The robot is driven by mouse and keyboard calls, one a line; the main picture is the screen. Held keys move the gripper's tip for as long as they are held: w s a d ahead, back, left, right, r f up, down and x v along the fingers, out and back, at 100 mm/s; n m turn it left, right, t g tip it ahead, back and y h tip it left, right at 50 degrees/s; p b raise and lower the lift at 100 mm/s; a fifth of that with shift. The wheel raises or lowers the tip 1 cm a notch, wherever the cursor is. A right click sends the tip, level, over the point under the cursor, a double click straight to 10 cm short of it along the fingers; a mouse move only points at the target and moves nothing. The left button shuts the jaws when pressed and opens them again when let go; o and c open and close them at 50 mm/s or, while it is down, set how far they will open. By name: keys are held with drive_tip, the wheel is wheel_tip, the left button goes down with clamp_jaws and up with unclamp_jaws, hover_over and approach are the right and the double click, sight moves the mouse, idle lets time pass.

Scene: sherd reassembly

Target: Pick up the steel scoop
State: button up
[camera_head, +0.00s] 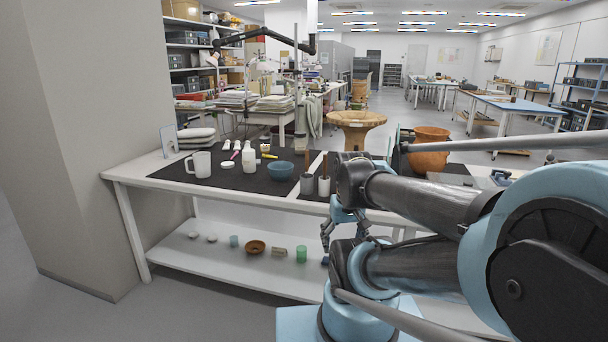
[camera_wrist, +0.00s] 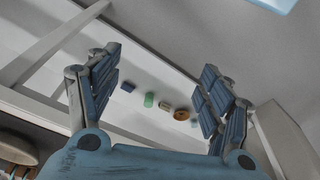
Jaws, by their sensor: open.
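I cannot make out a steel scoop for certain in either view. A small grey metallic thing (camera_head: 500,177) lies at the right of the bench, partly behind my arm, and its shape is unclear. My gripper (camera_wrist: 161,78) is open and empty in the wrist view, its blue padded fingers spread over the lower shelf. In the head view my gripper (camera_head: 328,236) hangs low at the bench's front edge.
The white bench (camera_head: 128,172) carries a dark mat with a white mug (camera_head: 201,163), a blue bowl (camera_head: 280,171) and bottles. Its lower shelf (camera_head: 185,261) holds a green cup (camera_head: 301,254), a brown ring-shaped dish (camera_head: 255,247) and small pieces. A terracotta pot (camera_head: 428,150) stands right.

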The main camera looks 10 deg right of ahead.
idle(0.4)
drive_tip(key=shift+s+r, duration=0.2)
drive_tip(key=c, duration=0.5)
drive_tip(key=w+r+m, duration=0.1)
drive_tip(key=r, duration=0.1)
drive_tip(key=w+r+m, duration=0.1)
drive_tip(key=w+r, duration=0.1)
drive_tip(key=r, duration=0.1)
drive_tip(key=w+r+m, duration=0.1)
drive_tip(key=r, duration=0.1)
drive_tip(key=shift+w+a+r, duration=0.15)
drive_tip(key=shift+w+a, duration=0.05)
drive_tip(key=shift+a, duration=0.15)
drive_tip(key=c, duration=0.4)
wheel_tip(320, 180, up, 22)
drive_tip(key=m+g, duration=0.2)
drive_tip(key=m, duration=1.8)
hover_over(307, 171)
drive_tip(key=f, duration=1.6)
drive_tip(key=shift+w, duration=0.4)
